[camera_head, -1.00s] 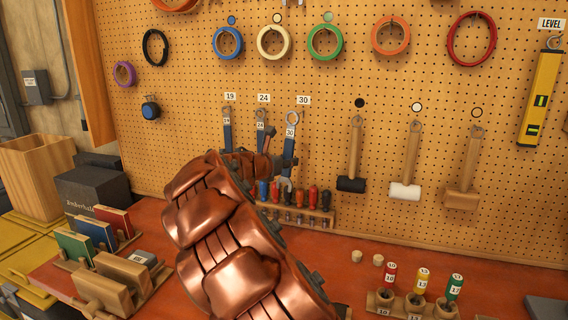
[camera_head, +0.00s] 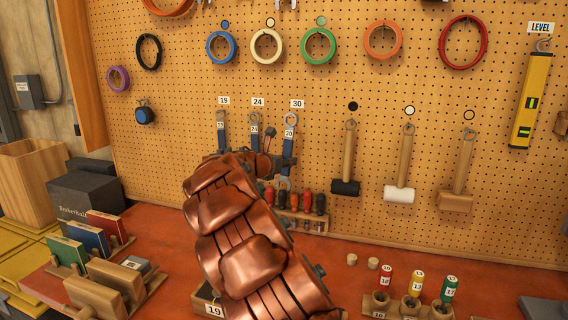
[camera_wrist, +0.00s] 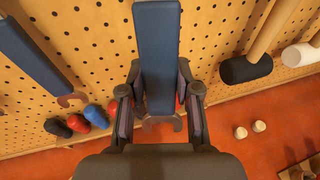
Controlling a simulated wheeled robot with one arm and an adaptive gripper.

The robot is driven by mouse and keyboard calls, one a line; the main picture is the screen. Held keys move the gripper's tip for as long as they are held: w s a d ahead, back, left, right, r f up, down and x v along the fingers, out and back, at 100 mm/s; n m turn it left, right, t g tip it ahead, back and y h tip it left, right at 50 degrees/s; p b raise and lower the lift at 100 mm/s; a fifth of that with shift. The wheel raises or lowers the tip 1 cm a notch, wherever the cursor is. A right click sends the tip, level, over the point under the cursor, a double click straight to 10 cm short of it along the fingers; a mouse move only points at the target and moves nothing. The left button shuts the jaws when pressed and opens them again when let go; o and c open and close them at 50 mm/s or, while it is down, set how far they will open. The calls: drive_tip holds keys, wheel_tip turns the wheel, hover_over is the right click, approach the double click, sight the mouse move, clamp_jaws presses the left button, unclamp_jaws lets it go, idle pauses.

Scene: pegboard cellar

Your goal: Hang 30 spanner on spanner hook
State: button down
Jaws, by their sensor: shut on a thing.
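The 30 spanner (camera_head: 289,146) has a blue handle and a grey ring end with a number tag. It stands nearly upright close to the pegboard, its ring just below the 30 label (camera_head: 297,104). My gripper (camera_wrist: 160,105) is shut around the spanner's blue handle (camera_wrist: 159,45), with one finger on each side. In the head view my arm hides most of the gripper. I cannot tell whether the ring is around its hook. The 24 spanner (camera_head: 254,130) and the 19 spanner (camera_head: 221,130) hang to the left under their labels.
A screwdriver rack (camera_head: 315,224) stands on the red bench below the spanners. Several mallets, including a black-headed one (camera_head: 346,187), hang to the right. Numbered sockets (camera_head: 417,283) stand at the front right. Books (camera_head: 88,238) and a dark box (camera_head: 85,197) stand at the left.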

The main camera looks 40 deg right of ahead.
drive_tip(key=shift+w+d+f+p, duration=0.2)
drive_tip(key=shift+w+d, duration=0.2)
drive_tip(key=shift+d, duration=0.3)
drive_tip(key=shift+w+d+f+p, duration=0.1)
drive_tip(key=shift+w+d+p, duration=0.2)
drive_tip(key=shift+d, duration=0.4)
drive_tip(key=shift+w+f, duration=0.1)
drive_tip(key=c, duration=0.7)
unclamp_jaws()
drive_tip(key=shift+c, duration=0.2)
drive_tip(key=v, duration=1.2)
